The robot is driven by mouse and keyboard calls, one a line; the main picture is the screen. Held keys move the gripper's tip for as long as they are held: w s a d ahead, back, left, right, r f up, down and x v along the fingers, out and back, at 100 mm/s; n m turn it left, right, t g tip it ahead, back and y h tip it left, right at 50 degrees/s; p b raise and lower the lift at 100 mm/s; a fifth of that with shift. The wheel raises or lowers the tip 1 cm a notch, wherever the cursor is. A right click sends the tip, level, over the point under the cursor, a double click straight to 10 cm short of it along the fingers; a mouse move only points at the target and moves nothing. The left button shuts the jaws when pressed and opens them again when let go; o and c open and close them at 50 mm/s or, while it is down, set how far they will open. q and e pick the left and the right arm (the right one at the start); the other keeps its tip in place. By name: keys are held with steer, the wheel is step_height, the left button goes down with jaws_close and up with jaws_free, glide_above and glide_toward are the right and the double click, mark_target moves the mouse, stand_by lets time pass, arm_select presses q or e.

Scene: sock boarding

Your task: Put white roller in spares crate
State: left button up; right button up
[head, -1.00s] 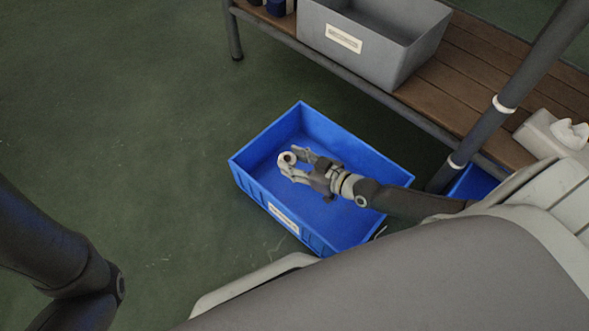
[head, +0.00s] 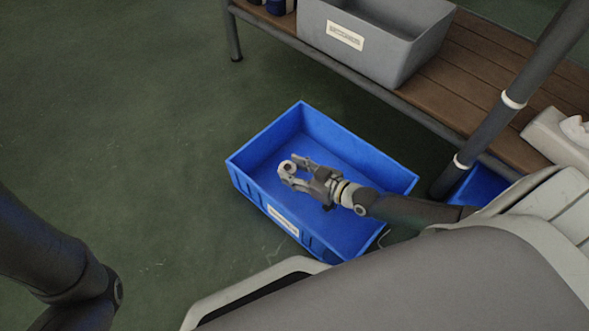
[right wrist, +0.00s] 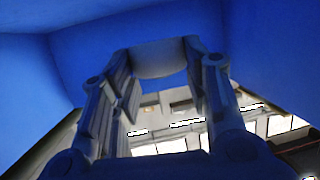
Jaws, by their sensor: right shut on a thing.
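The white roller (head: 287,168) is held between the fingertips of my right gripper (head: 294,173). In the right wrist view the pale roller (right wrist: 160,60) spans the two fingers, with blue walls around it. The gripper is within the outline of the blue crate (head: 352,150) in the head view; its exact height above the crate floor is hard to tell. The blue crate stands on the floor and has a pale label on its near side, too small to read. My left gripper is out of view; only part of its arm shows at lower left.
A wooden bench (head: 455,95) stands behind the blue crate and carries a labelled grey bin (head: 395,50). Part of another blue container (head: 480,188) shows beneath the bench at right. The green floor (head: 120,130) at left is clear.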

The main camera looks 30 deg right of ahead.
steer(key=o, duration=1.1)
steer(key=shift+r, duration=0.15)
